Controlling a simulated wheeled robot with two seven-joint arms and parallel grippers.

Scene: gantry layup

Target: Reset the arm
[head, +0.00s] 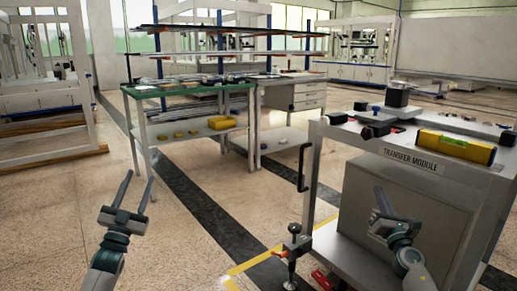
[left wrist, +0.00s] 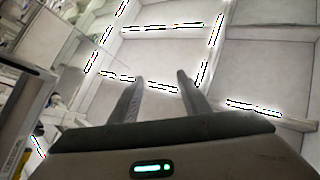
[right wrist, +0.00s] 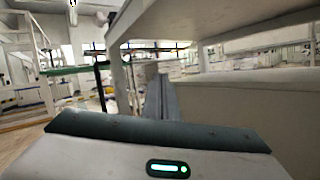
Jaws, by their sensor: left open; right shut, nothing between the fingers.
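My left gripper (head: 138,190) is raised over the open floor at the left of the head view, fingers spread and empty. In the left wrist view its two fingers (left wrist: 158,95) stand apart and point toward the ceiling lights. My right gripper (head: 383,205) is in front of the grey panel of the transfer module (head: 414,161), below its top. In the right wrist view its fingers (right wrist: 161,100) are together with nothing between them, and the underside of a pale top passes close above.
A yellow level-like block (head: 456,147) and several small dark parts lie on the module's top. A black handle (head: 303,155) and a clamp (head: 292,250) stick out at its left side. A green-topped workbench (head: 188,90) stands behind. The floor (head: 185,262) between is clear.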

